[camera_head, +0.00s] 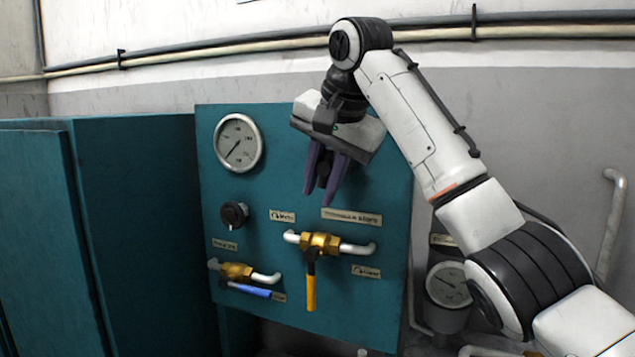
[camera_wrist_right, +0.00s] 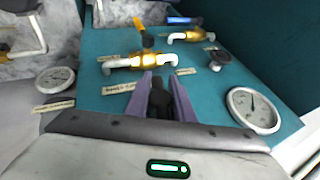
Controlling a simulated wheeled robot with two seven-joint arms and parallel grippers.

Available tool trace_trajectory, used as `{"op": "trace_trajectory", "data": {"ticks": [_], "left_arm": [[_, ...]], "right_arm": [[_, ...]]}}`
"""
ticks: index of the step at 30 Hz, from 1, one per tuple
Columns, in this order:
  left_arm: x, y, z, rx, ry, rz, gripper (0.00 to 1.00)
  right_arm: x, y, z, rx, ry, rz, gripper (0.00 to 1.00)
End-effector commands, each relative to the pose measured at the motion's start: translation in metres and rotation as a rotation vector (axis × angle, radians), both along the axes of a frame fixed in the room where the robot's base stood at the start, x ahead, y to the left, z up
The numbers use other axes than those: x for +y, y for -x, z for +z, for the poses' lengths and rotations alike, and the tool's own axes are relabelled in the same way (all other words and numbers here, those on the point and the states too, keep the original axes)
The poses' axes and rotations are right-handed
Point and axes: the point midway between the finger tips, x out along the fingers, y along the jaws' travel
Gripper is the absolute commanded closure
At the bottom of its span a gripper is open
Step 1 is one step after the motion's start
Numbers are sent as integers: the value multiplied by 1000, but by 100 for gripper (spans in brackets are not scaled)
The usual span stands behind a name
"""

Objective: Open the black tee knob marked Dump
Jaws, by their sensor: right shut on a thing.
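A black knob (camera_head: 324,170) is on the teal panel, between the purple fingers of my right gripper (camera_head: 320,190). The fingers are shut on it and hide part of it. In the right wrist view this black knob (camera_wrist_right: 159,101) also sits between the two fingers (camera_wrist_right: 160,82). A second, round black knob (camera_head: 234,214) is at the panel's left, apart from my gripper; the right wrist view shows it too (camera_wrist_right: 217,60). Small labels sit below the gripped knob, but I cannot read "Dump" clearly on any. My left gripper is not in view.
Below the gripper is a brass valve (camera_head: 319,242) with a yellow lever (camera_head: 310,288). Lower left is another brass valve (camera_head: 236,271) with a blue lever (camera_head: 250,291). A round gauge (camera_head: 238,142) is at the panel's upper left. A teal cabinet (camera_head: 130,230) stands at the left.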

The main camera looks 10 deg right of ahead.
Motion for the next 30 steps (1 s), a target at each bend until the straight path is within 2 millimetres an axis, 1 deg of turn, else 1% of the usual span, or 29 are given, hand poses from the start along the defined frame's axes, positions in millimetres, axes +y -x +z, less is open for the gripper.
{"op": "trace_trajectory", "data": {"ticks": [4, 10, 28, 29, 30], "left_arm": [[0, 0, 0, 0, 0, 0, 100], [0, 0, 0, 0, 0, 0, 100], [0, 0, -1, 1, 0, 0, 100], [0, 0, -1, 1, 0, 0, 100], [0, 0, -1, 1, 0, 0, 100]], "right_arm": [[-1, 2, -3, 48, 66, 1, 100], [-3, 3, -4, 83, 117, 0, 100], [-4, 3, -6, 100, 136, 1, 100], [-4, 3, -6, 100, 136, 1, 74], [-4, 3, -6, 100, 136, 1, 67]]}}
